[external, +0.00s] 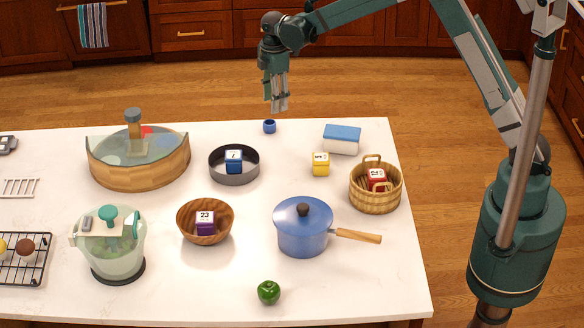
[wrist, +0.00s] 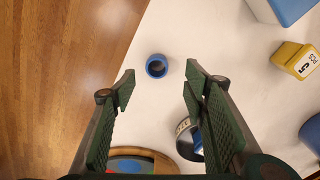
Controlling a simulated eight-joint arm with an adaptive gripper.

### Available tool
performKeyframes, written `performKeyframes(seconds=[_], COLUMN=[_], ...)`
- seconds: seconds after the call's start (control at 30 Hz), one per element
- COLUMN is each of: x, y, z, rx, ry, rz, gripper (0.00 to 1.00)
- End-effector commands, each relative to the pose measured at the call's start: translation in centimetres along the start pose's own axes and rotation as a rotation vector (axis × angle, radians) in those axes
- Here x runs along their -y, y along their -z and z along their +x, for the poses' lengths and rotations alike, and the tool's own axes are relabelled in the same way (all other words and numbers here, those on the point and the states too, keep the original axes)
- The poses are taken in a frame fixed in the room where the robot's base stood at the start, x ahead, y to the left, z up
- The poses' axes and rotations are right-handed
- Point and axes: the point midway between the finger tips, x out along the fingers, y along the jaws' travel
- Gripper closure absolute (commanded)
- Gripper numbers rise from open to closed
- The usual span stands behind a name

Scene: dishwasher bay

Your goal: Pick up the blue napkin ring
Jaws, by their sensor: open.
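The blue napkin ring (external: 269,126) is a small blue ring near the far edge of the white counter in the external view. In the wrist view the blue napkin ring (wrist: 156,66) sits beyond the fingertips, roughly centred between them, with its dark hole showing. My gripper (external: 277,106) hangs pointing down just above and slightly right of the ring in the external view. In the wrist view my gripper (wrist: 158,78) is open and empty, apart from the ring.
A blue-and-white box (external: 342,139), a yellow block (external: 321,164) and a dark round pan (external: 234,178) holding a blue block stand nearby. A wicker basket (external: 375,197), blue pot (external: 303,240) and wooden bowl (external: 190,236) are nearer. The counter around the ring is clear.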

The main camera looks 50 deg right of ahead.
Motion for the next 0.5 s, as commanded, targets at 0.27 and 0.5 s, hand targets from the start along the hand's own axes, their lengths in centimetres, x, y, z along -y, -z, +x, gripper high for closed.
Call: performKeyframes(seconds=[0.27,0.5], x=[-0.8,-0.8], y=[1.0,1.0], z=[2.3,2.4], rx=[0.008,0.009], ry=[0.017,0.018], rz=[-0.042,-0.044], gripper=[0.56,0.56])
